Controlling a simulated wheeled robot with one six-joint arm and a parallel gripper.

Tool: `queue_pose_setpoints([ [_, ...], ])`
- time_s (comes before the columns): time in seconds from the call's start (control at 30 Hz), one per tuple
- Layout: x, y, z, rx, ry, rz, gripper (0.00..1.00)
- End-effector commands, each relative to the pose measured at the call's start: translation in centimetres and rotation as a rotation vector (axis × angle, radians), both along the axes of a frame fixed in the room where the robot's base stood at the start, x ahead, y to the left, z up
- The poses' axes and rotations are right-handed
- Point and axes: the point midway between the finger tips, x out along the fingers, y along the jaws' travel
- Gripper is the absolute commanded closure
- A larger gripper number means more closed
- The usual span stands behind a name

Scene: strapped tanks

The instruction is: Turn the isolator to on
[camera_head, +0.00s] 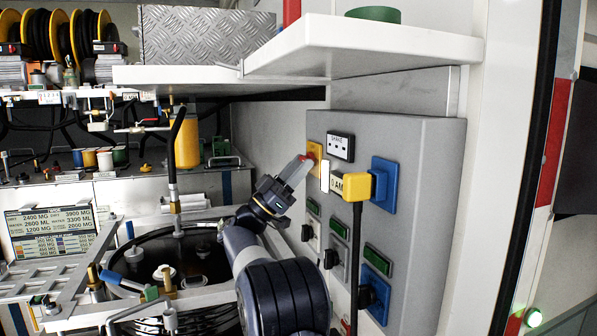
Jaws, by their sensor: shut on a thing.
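The isolator (316,150) is a yellow plate with a red knob, at the upper left of the grey electrical panel (425,215). My gripper (302,164) reaches up to it from the lower left and is shut on its red knob. The fingers hide part of the knob, so I cannot tell which position it points to.
A black-and-white meter (341,147) sits right of the isolator. A yellow plug (357,186) with a hanging black cable is in a blue socket (384,184). A white shelf (365,48) juts out above the panel. An open tank hatch (150,255) lies left of my arm.

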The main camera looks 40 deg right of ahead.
Motion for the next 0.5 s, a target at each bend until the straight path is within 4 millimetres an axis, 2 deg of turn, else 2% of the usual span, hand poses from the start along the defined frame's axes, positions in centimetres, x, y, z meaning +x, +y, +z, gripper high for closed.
queue_pose_setpoints([
  [0.23, -0.02, 0.02, 0.04, -0.001, -0.002, 0.001, 0.83],
  [0.27, -0.01, 0.02, 0.04, 0.000, -0.001, 0.001, 0.59],
  [0.5, -0.01, 0.01, 0.02, 0.000, -0.001, 0.001, 0.40],
])
